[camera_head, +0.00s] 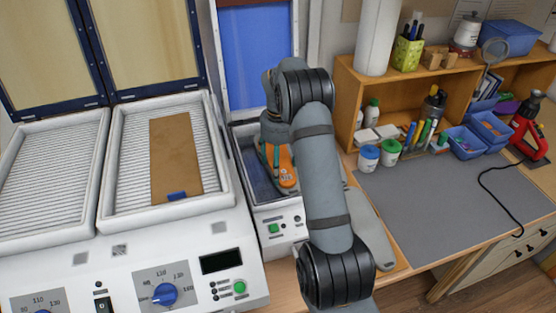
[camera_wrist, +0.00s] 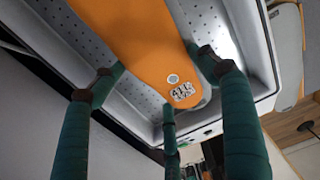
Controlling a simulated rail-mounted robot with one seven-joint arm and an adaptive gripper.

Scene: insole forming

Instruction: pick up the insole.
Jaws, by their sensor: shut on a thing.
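The orange insole (camera_head: 288,174) is in the small machine's bay, partly hidden by my arm. In the wrist view the insole (camera_wrist: 140,40) crosses a pale perforated tray, with a round mark and a printed label near its end. My gripper (camera_wrist: 160,78) has dark green fingers around that end, one on each side and one at the tip; it is shut on the insole. In the head view my gripper (camera_head: 276,160) shows only in part. Whether the insole is lifted clear of the tray I cannot tell.
The perforated tray (camera_wrist: 45,35) has raised white walls close around my fingers. A heating machine (camera_head: 185,245) with open lids stands left, a brown sheet (camera_head: 175,150) on its right bed. A grey mat (camera_head: 450,200) on the right is mostly clear, with jars (camera_head: 368,158) at its edge.

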